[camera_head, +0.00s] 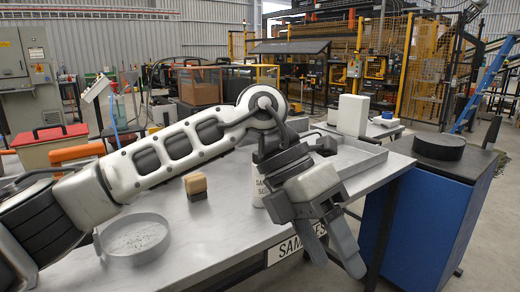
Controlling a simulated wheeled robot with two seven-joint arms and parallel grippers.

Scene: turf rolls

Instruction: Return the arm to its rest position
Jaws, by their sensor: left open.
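My left arm (175,148) comes in from the left and reaches across the grey metal table. Its left gripper (334,262) hangs at the table's front right edge with its fingers pointing down. The fingers are apart, and I see nothing between them. A white labelled container (258,188) stands on the table just behind the gripper, which partly hides it. My right gripper is not in view.
A round grey dish (134,238) and a wooden-topped block (196,186) are on the table (215,228), below the arm. A shallow tray (368,165) lies behind the gripper. A blue cabinet (425,215) with a black disc (439,147) stands at the right.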

